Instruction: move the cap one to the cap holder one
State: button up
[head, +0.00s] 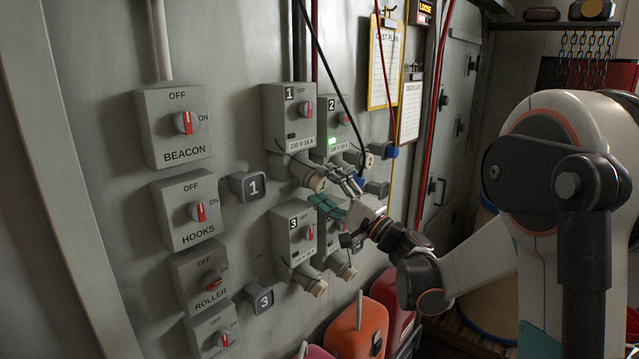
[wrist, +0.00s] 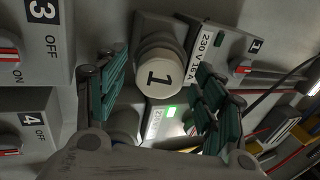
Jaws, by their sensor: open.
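Cap one (head: 316,182) is a pale round cap on the outlet under the box marked 1. In the wrist view the cap (wrist: 158,77) shows a black "1" on its face and still sits on its outlet. My gripper (head: 337,192) is open in front of it. In the wrist view the green-padded fingers of my gripper (wrist: 160,95) stand on either side of the cap, with visible gaps, and hold nothing. Cap holder one (head: 251,187) is a dark grey square block marked 1 on the wall, left of box 1. No cap shows on it.
Box 1 (head: 290,118), box 2 (head: 339,125) with a green light, and box 3 (head: 293,235) crowd around my gripper. Holder three (head: 260,299) is lower left. Red and orange containers (head: 357,330) stand below.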

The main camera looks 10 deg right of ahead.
dwell(0.7)
jog(key=c, duration=1.5)
jog(key=shift+s+f, duration=0.1)
jog(key=shift+b+v, duration=1.2)
jog(key=shift+v, duration=1.7)
